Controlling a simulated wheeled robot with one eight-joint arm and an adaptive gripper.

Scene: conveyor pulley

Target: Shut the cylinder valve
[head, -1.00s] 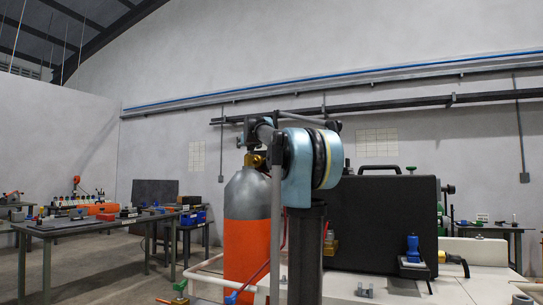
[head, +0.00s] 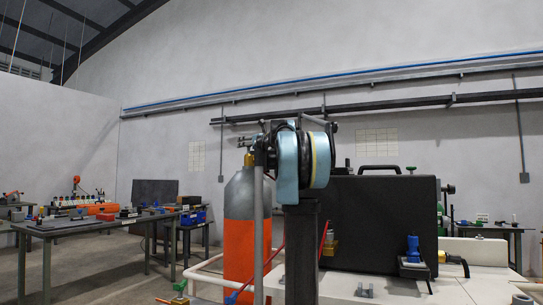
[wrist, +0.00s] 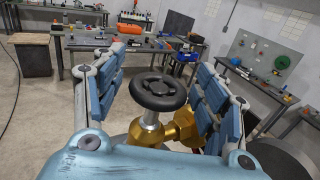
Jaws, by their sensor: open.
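The cylinder valve has a black round handwheel (wrist: 158,90) on a brass valve body (wrist: 150,130), seen in the wrist view. My gripper (wrist: 155,85) is open, with one blue-padded finger on the left of the handwheel and one on the right. A gap shows between each finger and the wheel's rim. In the head view the cylinder (head: 247,235) stands upright, grey on top and orange below. Its brass valve (head: 248,161) shows only in part behind my arm, and the handwheel is hidden there.
A black case (head: 385,225) stands on a white surface (head: 370,288) to the right of the cylinder. A workbench (head: 100,226) with tools is at the left, and benches also show behind the valve in the wrist view. Open floor lies between.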

